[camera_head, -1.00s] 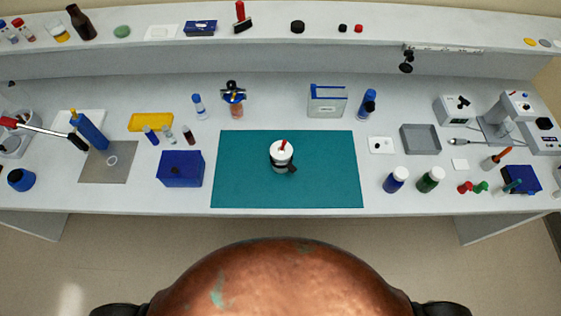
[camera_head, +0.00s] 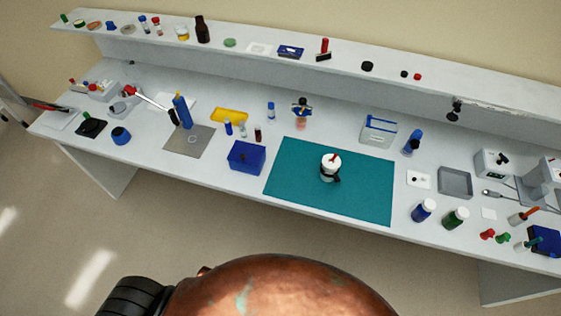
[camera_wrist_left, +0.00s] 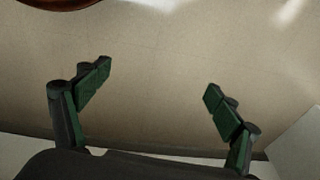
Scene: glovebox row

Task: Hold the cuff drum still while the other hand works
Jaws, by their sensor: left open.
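The cuff drum is most likely the small white cylinder (camera_head: 330,166) with a dark band or clamp low on its side and a red piece on top. It stands upright on the teal mat (camera_head: 290,180) in the head view. No gripper is near it in that view. My left gripper (camera_wrist_left: 158,85) shows in the left wrist view with its two green-padded fingers wide apart and nothing between them. Pale floor lies behind it. My right gripper is in neither current view.
A blue box (camera_head: 246,157) stands left of the mat. Blue-bodied (camera_head: 423,210) and green-bodied (camera_head: 456,217) bottles with white caps stand right of it. A grey tray (camera_head: 455,182) lies farther right. A raised shelf (camera_head: 270,62) runs along the back. The mat around the cylinder is clear.

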